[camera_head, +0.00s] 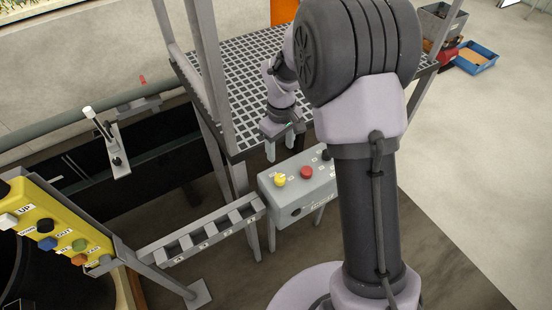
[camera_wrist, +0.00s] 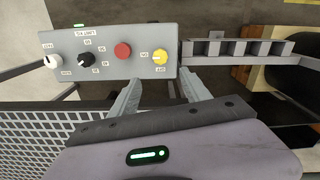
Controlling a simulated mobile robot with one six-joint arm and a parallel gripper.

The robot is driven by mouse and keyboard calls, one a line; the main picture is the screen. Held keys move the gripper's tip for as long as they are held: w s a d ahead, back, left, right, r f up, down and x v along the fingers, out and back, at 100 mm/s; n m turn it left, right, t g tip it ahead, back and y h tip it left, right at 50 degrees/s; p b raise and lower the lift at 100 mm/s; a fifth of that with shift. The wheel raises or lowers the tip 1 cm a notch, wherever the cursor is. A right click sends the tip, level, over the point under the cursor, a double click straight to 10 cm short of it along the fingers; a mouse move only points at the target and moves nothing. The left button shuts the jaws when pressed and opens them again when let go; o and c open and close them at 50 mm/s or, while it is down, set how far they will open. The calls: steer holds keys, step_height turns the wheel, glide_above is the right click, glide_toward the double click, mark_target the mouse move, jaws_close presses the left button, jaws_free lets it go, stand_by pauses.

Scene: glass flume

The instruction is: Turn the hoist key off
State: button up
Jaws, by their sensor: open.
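No switch is clearly readable as the hoist key in either view. A yellow panel (camera_head: 62,222) at the left of the head view carries buttons marked UP, IN and OUT. A small grey part (camera_head: 105,260) sits at its lower right end; I cannot tell what it is. A grey control box (camera_head: 310,192) stands near the middle and also shows in the wrist view (camera_wrist: 105,69). It has a yellow knob (camera_wrist: 159,58), a red button (camera_wrist: 122,51), a black knob (camera_wrist: 86,60) and a white knob (camera_wrist: 54,62). My gripper (camera_head: 280,151) is open and empty above and behind the box.
A grating platform (camera_head: 245,85) with upright posts lies behind the box. A slotted grey rack (camera_head: 205,230) runs from the box towards the yellow panel. A white-handled lever (camera_head: 97,124) stands by the dark trough (camera_head: 165,185). Open floor (camera_head: 490,150) lies to the right.

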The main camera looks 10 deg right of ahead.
mark_target(280, 178)
step_height(280, 178, down, 15)
steer(key=b, duration=0.3)
steer(key=shift+r, duration=0.1)
jaws_close()
